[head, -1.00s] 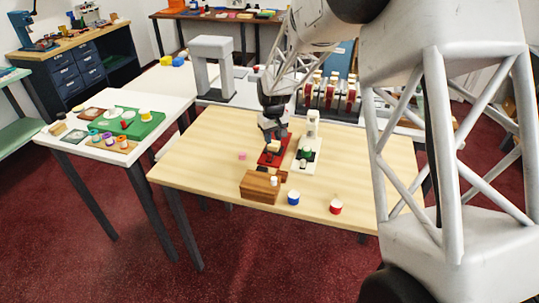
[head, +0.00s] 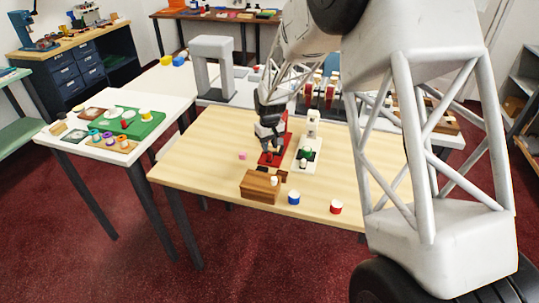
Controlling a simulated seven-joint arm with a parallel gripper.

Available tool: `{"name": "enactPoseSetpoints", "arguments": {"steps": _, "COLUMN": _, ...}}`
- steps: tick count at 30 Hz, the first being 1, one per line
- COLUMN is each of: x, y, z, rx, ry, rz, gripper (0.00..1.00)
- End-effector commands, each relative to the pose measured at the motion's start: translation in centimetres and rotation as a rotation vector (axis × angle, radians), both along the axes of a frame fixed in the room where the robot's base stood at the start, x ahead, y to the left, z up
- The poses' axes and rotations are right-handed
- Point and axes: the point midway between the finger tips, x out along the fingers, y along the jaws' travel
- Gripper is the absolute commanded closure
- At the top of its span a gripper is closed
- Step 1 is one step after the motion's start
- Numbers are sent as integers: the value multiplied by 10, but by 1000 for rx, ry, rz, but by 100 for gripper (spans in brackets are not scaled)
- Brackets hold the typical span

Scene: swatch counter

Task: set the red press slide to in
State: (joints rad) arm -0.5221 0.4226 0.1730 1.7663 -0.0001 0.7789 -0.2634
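The red press (head: 288,139) stands on the wooden table, with its red base towards the table's front and its upper part largely hidden behind my arm. My gripper (head: 270,146) points down over the red press, close above its base. The fingers are small and dark here, so I cannot tell whether they are open or shut, or whether they touch the slide. The slide's position cannot be made out. A white press (head: 312,132) with a green part on its base stands just right of the red one.
A wooden box (head: 258,187) stands in front of the red press. The table's left part is clear.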

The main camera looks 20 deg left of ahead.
Motion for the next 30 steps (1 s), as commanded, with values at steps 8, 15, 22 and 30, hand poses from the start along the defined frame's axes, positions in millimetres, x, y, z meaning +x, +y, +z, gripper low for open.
{"name": "enactPoseSetpoints", "arguments": {"steps": 8, "x": 0, "y": 0, "z": -34, "rx": -1, "ry": 2, "rz": 0, "gripper": 68}}
{"name": "enactPoseSetpoints", "arguments": {"steps": 15, "x": 0, "y": 0, "z": -49, "rx": -1, "ry": 1, "rz": 0, "gripper": 68}}
{"name": "enactPoseSetpoints", "arguments": {"steps": 22, "x": 0, "y": 0, "z": -50, "rx": -1, "ry": 1, "rz": 0, "gripper": 68}}
{"name": "enactPoseSetpoints", "arguments": {"steps": 30, "x": 0, "y": 0, "z": -50, "rx": -1, "ry": 1, "rz": 0, "gripper": 96}}
